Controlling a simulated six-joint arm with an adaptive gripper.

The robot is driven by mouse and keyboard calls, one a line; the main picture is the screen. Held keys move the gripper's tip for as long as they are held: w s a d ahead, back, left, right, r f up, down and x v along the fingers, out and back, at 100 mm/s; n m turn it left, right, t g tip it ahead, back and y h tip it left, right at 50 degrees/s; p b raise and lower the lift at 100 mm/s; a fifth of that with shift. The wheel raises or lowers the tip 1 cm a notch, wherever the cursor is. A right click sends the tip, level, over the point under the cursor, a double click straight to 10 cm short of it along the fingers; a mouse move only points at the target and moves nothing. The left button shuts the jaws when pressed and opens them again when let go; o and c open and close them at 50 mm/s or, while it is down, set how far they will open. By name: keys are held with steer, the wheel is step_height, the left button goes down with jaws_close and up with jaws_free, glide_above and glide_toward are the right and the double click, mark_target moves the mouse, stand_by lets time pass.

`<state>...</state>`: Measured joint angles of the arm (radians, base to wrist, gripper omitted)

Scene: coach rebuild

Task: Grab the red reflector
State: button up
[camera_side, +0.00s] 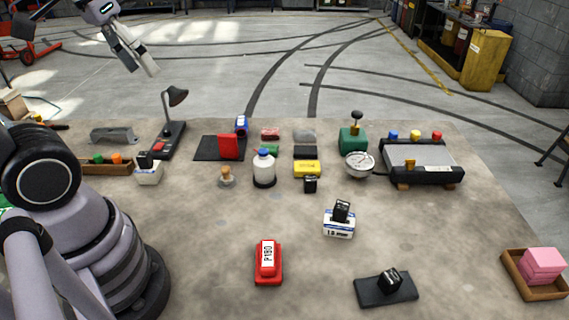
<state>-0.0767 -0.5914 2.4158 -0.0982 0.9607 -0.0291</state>
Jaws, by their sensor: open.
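My gripper (141,70) is at the upper left, high above the far side of the table, with its jaws open and empty. It is well apart from everything on the table. A small flat red piece (270,133) lies at the back centre, in a group of small coloured pieces. A red upright plate (228,147) stands on a dark mat (206,150) just left of that group. I cannot tell for certain which of these two is the red reflector.
Near the group stand a white bottle (264,170), a yellow block (307,168) and a round gauge (359,164). A lamp (172,115) rises at the back left. A red block marked P180 (268,273) is in front. The front left-centre table is clear.

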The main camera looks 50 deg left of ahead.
steer(key=w+a+f+n+g+h, duration=0.1)
steer(key=w+a+f+n+h, duration=0.25)
steer(key=w, duration=0.25)
steer(key=w+a+f+n+g+h, duration=0.1)
steer(key=w+a+f+n+h, duration=0.2)
steer(key=w+n, duration=0.3)
steer(key=w+a+f+n+g+h, duration=0.1)
steer(key=w+a+f+n+h, duration=0.2)
steer(key=w, duration=0.4)
steer(key=w+a+f+n+t+h, duration=0.1)
steer(key=a+f+n+t+h, duration=0.1)
steer(key=a+f+n+t, duration=0.55)
steer(key=w+a+f+n+t+h, duration=0.2)
steer(key=a+f+n+t, duration=0.15)
steer(key=a+f, duration=0.7)
glide_toward(228, 139)
steer(key=shift+w+d+f+n+g, duration=0.15)
steer(key=shift+w+f+n, duration=0.05)
steer(key=shift+w, duration=0.4)
steer(key=shift+w+d+f+n+g, duration=0.15)
steer(key=shift+w+d, duration=0.05)
steer(key=shift+w, duration=0.35)
steer(key=shift+x, duration=3.75)
steer(key=shift+w+r, duration=0.1)
steer(key=shift+c, duration=0.3)
